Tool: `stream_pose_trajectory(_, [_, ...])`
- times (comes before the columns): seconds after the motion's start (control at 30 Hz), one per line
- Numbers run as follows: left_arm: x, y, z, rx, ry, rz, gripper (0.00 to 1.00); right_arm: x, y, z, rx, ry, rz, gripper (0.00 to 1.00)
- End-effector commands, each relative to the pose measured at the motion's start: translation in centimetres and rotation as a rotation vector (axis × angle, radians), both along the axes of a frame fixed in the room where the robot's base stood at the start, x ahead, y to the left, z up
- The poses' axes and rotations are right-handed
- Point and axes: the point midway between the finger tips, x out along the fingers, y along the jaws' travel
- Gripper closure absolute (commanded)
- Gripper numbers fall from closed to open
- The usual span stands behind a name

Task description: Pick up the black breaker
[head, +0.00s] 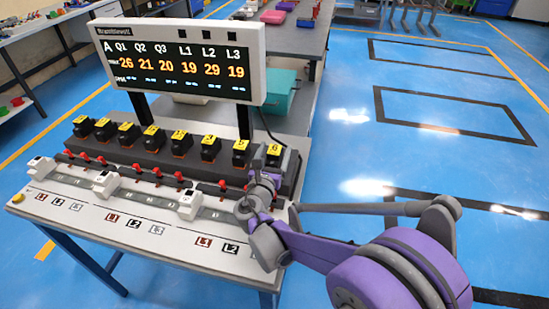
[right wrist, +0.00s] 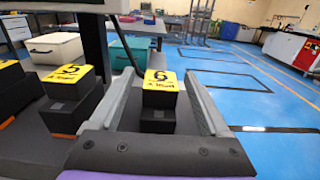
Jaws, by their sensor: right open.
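A row of black breakers with yellow tops stands on a dark rack (head: 140,150) on the white bench. The rightmost black breaker (head: 274,153) has a 6 on its yellow top and also shows in the right wrist view (right wrist: 160,96). My right gripper (head: 265,178) is at this breaker, pointing away from the camera. In the right wrist view its open fingers (right wrist: 160,82) lie on either side of the breaker. I cannot tell whether they touch it. The neighbouring breaker (right wrist: 72,95) stands just left of the left finger. My left gripper is not in view.
A display panel (head: 180,60) stands on posts behind the rack. Red knobs and white modules (head: 107,183) line the bench (head: 130,222) in front of it. A teal box (head: 281,92) sits behind. Blue floor on the right is open.

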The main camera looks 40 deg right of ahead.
Motion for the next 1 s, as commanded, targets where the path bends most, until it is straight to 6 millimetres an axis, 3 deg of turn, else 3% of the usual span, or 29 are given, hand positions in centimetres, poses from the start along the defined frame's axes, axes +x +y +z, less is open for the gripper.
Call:
stream_pose_trajectory(0.23, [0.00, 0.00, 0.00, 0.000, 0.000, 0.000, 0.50, 0.07, -0.09, 0.01, 0.000, 0.000, 0.000, 0.22])
stream_pose_trajectory(0.67, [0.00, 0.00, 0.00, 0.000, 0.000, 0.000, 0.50, 0.06, -0.07, 0.00, 0.000, 0.000, 0.000, 0.99])
stream_pose_trajectory(1.0, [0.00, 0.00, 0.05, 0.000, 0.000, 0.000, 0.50, 0.05, -0.08, 0.17, -0.001, -0.001, 0.000, 1.00])
